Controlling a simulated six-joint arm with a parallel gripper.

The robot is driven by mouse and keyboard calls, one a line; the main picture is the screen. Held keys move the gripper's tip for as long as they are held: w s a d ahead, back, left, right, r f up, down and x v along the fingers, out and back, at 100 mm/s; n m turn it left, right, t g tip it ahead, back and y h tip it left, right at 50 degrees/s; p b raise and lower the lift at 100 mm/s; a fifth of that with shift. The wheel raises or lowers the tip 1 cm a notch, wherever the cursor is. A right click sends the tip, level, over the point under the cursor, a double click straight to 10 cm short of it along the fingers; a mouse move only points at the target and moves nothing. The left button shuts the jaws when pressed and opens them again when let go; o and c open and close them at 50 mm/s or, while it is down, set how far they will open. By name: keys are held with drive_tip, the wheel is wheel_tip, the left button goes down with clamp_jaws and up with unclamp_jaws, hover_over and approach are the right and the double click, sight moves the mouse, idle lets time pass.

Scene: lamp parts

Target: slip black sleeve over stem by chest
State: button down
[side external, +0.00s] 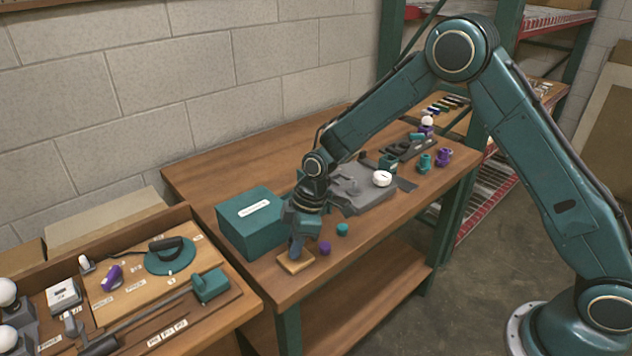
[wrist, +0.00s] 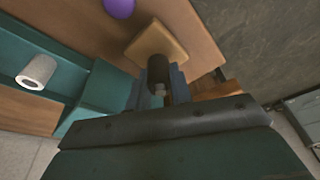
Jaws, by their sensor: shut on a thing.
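The teal chest (side external: 252,222) stands at the table's near left corner, with a white label on it. Right beside it, a small square wooden base (side external: 293,266) lies near the front edge; it also shows in the wrist view (wrist: 150,40). My gripper (side external: 296,250) points down directly over this base, close to it. In the wrist view my gripper (wrist: 158,88) is shut on the dark cylindrical black sleeve (wrist: 158,68), which overlaps the base. The stem is hidden by the sleeve and fingers, so I cannot tell whether the sleeve is around it.
A purple piece (side external: 325,248) and a teal piece (side external: 342,229) sit right of the base. A tray of lamp parts (side external: 150,290) stands at left. The table's back left is clear.

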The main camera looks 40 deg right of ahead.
drive_tip(key=shift+f, duration=0.55)
idle(2.0)
drive_tip(key=c, duration=1.2)
unclamp_jaws()
drive_tip(key=shift+o, duration=0.2)
drive_tip(key=v, duration=1.3)
drive_tip(key=shift+r, duration=0.4)
